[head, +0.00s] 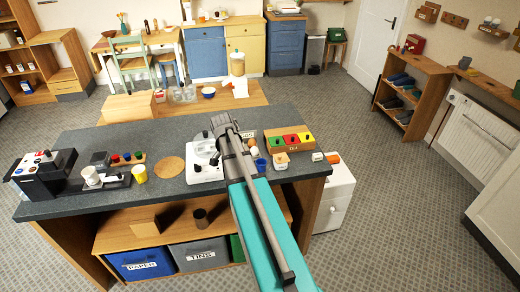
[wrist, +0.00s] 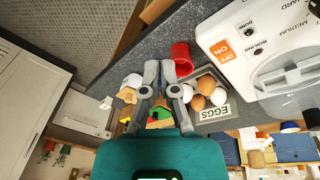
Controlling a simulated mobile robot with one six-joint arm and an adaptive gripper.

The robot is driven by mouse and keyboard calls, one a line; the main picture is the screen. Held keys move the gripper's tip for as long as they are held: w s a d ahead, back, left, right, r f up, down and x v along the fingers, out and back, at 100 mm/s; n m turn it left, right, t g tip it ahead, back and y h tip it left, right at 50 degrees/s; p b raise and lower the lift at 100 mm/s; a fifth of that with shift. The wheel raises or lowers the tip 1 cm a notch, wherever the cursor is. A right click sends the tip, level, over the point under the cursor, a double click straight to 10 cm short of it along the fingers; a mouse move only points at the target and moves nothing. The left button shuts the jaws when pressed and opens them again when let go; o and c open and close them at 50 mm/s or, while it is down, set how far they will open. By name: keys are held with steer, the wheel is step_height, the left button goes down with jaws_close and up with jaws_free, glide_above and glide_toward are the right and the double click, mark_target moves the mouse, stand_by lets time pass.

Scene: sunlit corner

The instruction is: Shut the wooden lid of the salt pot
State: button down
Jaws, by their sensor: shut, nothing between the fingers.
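The small pale pot with a wooden lid, which I take for the salt pot (head: 281,164), stands on the dark counter near its front right part. In the wrist view, a pale and tan shape that looks like the same pot (wrist: 132,81) is left of my fingers. The lid's exact angle is too small to tell. My gripper (head: 222,122) is shut and empty, above the counter and left of the pot in the head view. Its fingertips (wrist: 160,68) are close together in the wrist view, apart from the pot.
The wrist view shows a red cup (wrist: 181,57) and an egg box (wrist: 213,113) beside my fingers. A round wooden board (head: 170,167) lies left.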

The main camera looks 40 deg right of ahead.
steer(key=s+a+n, duration=0.3)
steer(key=a+n, duration=0.1)
steer(key=a, duration=0.4)
steer(key=s+a+f+n+y+b, duration=0.1)
steer(key=s+a+n, duration=0.2)
steer(key=a, duration=0.6)
steer(key=s+a+f+n+y, duration=0.1)
steer(key=s+a+n, duration=0.2)
steer(key=a+n, duration=0.3)
steer(key=a, duration=0.3)
steer(key=shift+a+n+t+b, duration=0.15)
steer(key=shift+n+t+b, duration=0.15)
steer(key=shift+n+b, duration=0.1)
steer(key=shift+f, duration=0.1)
